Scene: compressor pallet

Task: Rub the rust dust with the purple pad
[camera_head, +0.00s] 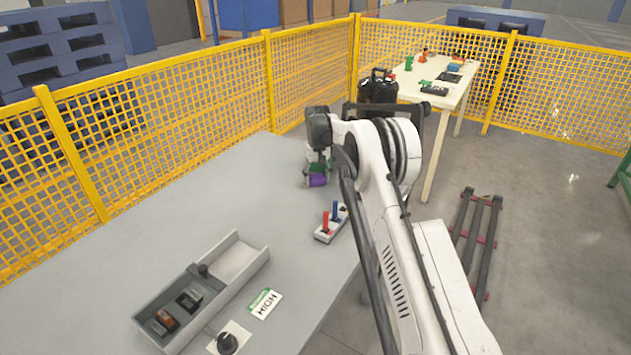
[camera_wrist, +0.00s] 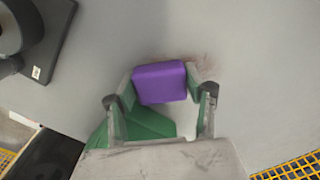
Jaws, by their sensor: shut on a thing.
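The purple pad (camera_wrist: 160,82) is held between the fingers of my gripper (camera_wrist: 159,94), which is shut on it. In the head view the pad (camera_head: 317,181) is low at the far part of the grey table (camera_head: 240,190), under my gripper (camera_head: 316,172). A faint brownish smear of rust dust (camera_wrist: 203,60) shows on the grey surface just beyond the pad in the wrist view. The pad covers part of that area. I cannot tell whether the pad touches the surface.
A base with red and blue levers (camera_head: 331,224) stands nearer on the table. A grey tray (camera_head: 245,245), a "HIGH" card (camera_head: 265,304) and a black knob (camera_head: 228,343) lie at the front. A yellow mesh fence (camera_head: 200,105) runs behind. Dark equipment (camera_wrist: 28,38) is at the wrist view's upper left.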

